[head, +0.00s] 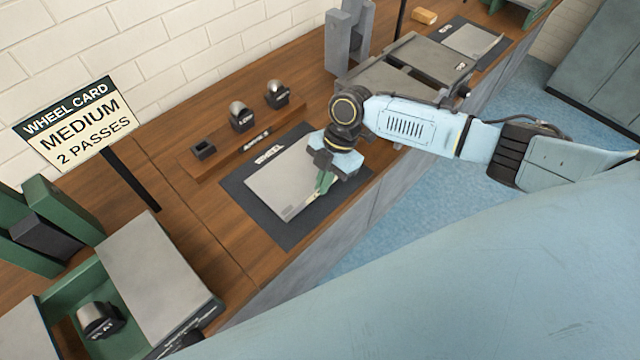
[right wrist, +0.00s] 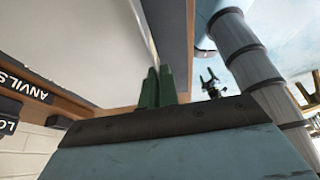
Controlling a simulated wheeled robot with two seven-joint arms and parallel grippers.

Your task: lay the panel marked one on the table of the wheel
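A thin grey panel (head: 282,185) lies on or just over the dark mat labelled WHEEL (head: 292,239) in the middle of the bench. Small print shows near its front corner, too small to read as a number. My right gripper (head: 324,182) is at the panel's right edge. Its green fingers (right wrist: 157,87) are close together on that edge in the right wrist view, where the panel (right wrist: 75,45) fills the upper left. The wheel's grey table (head: 155,268) is at lower left, beside a FLAT anvil (head: 100,319) in a green frame. My left gripper is not visible.
An anvil rack (head: 225,148) stands behind the mat. The wheel card (head: 80,125) reads MEDIUM, 2 PASSES; its post (head: 130,178) rises between mat and wheel. A grey machine (head: 405,75) and another panel on a mat (head: 470,41) are further right. Bare wood lies between mat and wheel.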

